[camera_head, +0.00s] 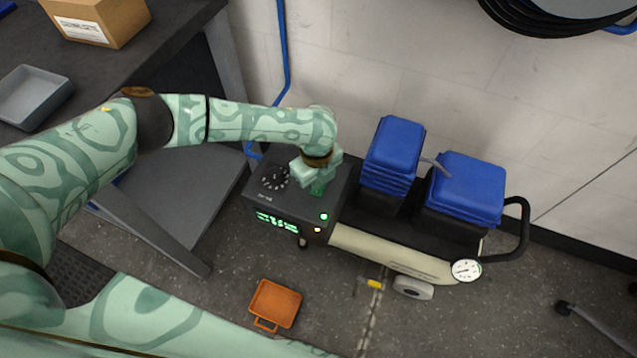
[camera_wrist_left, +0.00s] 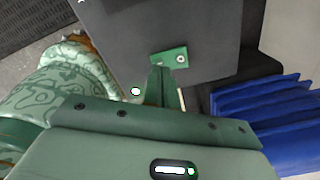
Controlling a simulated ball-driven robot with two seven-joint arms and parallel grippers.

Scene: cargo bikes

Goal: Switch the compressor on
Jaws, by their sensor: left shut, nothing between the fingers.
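The compressor stands on the floor by the wall, with a dark control box (camera_head: 278,205), a pale tank (camera_head: 385,252) and blue finned heads (camera_head: 466,188). The box front has a lit green display (camera_head: 276,222), a white-green light (camera_head: 323,216) and an amber light (camera_head: 318,230). My left gripper (camera_head: 317,184) points down at the right part of the box top, shut and empty. In the left wrist view, its fingers (camera_wrist_left: 160,72) reach a small green plate with screws (camera_wrist_left: 180,59) on the dark top. The fingers partly hide it; I cannot tell contact or switch position. My right gripper is out of view.
A dark workbench at the left carries a cardboard box (camera_head: 97,20) and a grey tray (camera_head: 34,95). An orange tray (camera_head: 276,304) lies on the floor in front of the compressor. A round gauge (camera_head: 466,270) and black handle (camera_head: 520,230) are at its right end.

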